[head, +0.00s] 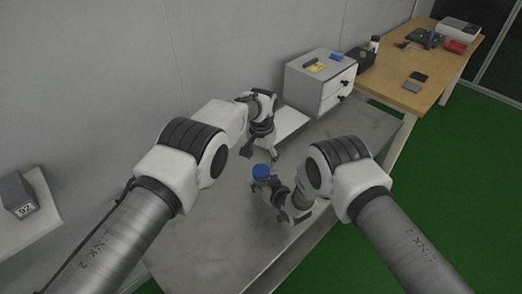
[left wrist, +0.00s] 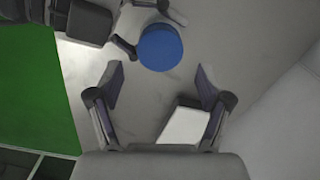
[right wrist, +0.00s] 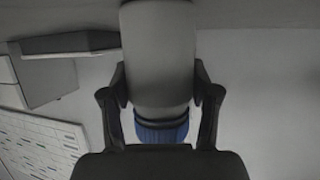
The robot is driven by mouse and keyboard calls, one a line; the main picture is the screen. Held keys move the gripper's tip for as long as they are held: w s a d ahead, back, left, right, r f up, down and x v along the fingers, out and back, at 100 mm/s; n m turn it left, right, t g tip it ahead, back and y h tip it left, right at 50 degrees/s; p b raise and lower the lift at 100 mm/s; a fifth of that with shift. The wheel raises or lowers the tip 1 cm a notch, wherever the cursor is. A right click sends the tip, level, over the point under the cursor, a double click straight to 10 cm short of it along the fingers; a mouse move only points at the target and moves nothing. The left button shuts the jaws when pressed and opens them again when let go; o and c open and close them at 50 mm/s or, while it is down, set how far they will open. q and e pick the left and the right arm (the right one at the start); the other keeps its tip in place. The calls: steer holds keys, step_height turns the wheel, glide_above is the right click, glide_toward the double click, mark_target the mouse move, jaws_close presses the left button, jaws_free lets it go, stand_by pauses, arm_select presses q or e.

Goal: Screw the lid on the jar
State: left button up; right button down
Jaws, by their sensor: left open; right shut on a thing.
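A blue lid (head: 261,171) sits at the top of the jar held in my right gripper (head: 264,187). In the right wrist view, that gripper (right wrist: 160,88) is shut on the pale grey jar (right wrist: 157,50), and the blue lid (right wrist: 161,128) shows at the jar's end beyond a dark band. I cannot tell how tightly the lid sits. My left gripper (head: 261,155) is open and empty, just above and behind the lid. In the left wrist view, the round lid top (left wrist: 160,47) lies just ahead of the open left fingers (left wrist: 158,77), apart from them.
A white drawer unit (head: 313,84) stands at the back of the grey table (head: 205,235), with a flat white panel (head: 290,122) in front. A wooden desk (head: 405,97) with small items is at back right. The table's near left part is clear.

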mark_target(261, 169)
arm_select(q)
steer(key=n, duration=0.3)
steer(key=r+n, duration=0.1)
steer(key=n, duration=0.2)
steer(key=shift+n, duration=0.3)
arm_select(e)
steer(key=shift+f, duration=0.1)
arm_select(q)
steer(key=n, duration=0.3)
steer(key=shift+r, duration=0.15)
steer(key=n, duration=0.6)
steer(key=shift+r, duration=0.4)
steer(key=n, duration=0.6)
steer(key=shift+s+r+n, duration=0.1)
steer(key=shift+r+n, duration=0.25)
steer(key=shift+n, duration=0.05)
steer(key=n, duration=0.6)
steer(key=shift+a+r, duration=0.1)
steer(key=shift+r, duration=0.25)
steer(key=shift+f, duration=0.1)
step_height(261, 169, down, 8)
steer(key=shift+r, duration=0.1)
